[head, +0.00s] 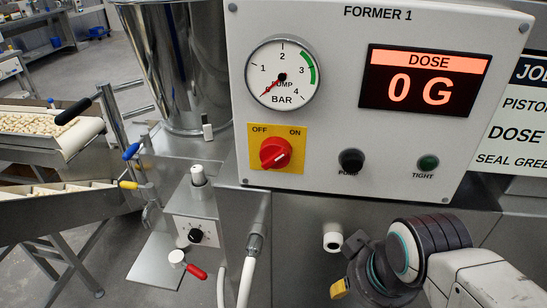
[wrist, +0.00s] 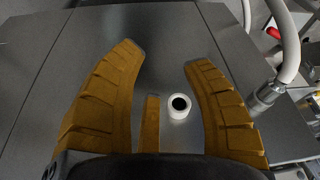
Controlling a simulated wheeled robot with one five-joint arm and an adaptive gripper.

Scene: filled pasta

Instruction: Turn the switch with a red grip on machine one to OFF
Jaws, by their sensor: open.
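The switch's red grip (head: 275,153) sits on a yellow plate (head: 259,171) at the lower left of the FORMER 1 panel (head: 330,165). OFF is printed at the plate's upper left and ON at its upper right. A pale mark on the grip slants up to the right, toward the ON side. In the head view only a small yellow part of my gripper (head: 339,289) shows, below and right of the switch. The switch is outside the wrist view.
A white spout (head: 333,237) sticks out below the panel; it also shows in the wrist view (wrist: 179,106), near the right finger. A white hose (head: 246,280) and red-handled valve (head: 196,271) are to the left. The panel also holds a gauge, display and two buttons.

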